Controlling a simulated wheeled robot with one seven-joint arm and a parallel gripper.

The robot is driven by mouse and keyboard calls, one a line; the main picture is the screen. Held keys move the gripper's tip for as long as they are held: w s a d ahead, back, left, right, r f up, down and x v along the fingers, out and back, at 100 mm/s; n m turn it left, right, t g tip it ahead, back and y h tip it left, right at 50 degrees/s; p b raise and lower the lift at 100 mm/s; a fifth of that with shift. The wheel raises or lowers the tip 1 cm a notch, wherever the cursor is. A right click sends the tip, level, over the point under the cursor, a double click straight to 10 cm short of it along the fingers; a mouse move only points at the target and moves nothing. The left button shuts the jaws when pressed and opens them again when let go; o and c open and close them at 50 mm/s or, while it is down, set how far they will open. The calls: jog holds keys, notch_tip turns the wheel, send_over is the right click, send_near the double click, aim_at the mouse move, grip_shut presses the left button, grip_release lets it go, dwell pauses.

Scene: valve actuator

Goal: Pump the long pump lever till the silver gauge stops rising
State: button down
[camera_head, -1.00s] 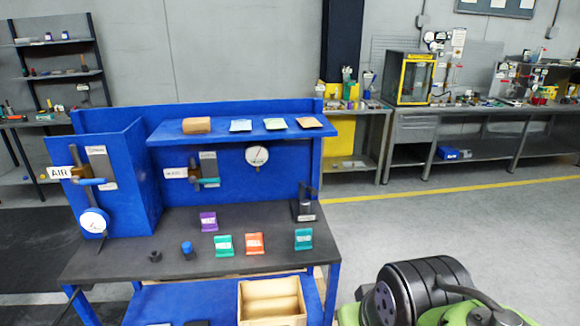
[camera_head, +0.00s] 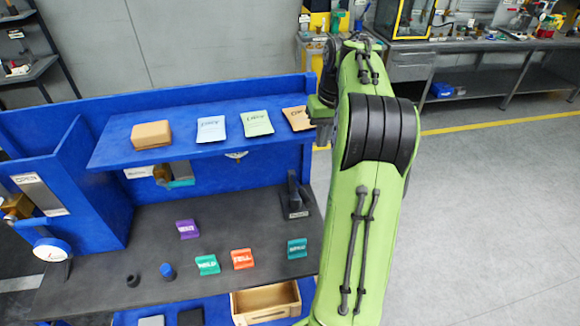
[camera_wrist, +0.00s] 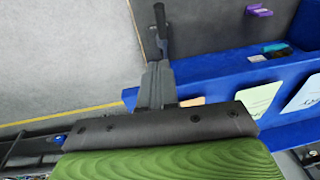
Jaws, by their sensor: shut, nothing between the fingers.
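A black pump with an upright lever (camera_head: 293,190) stands at the right end of the dark bench top. What looks like the same lever (camera_wrist: 160,20) shows at the top of the wrist view, beyond my fingertips. My gripper (camera_wrist: 155,85) is shut and empty, apart from the lever. In the head view my gripper (camera_head: 322,135) hangs by the right end of the blue shelf, above and right of the pump. A gauge (camera_head: 237,155) under the shelf shows only its lower edge. Another white-faced gauge (camera_head: 52,250) is at the left. Neither reading is legible.
The blue shelf (camera_head: 110,155) holds a brown block (camera_head: 151,134) and several cards. Purple, green, orange and teal label stands are on the bench (camera_head: 140,235), with a blue-topped knob (camera_head: 167,271). The floor (camera_head: 470,220) right of my arm is clear.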

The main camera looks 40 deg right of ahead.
aim_at(308, 196)
jog(key=f, duration=0.6)
jog(key=w+f+b, duration=0.1)
jog(key=f, duration=0.6)
jog(key=w+a+f, duration=0.1)
jog(key=f, duration=0.5)
jog(key=shift+f, duration=0.3)
jog(key=shift+s+b, duration=0.1)
jog(key=shift+b, duration=0.3)
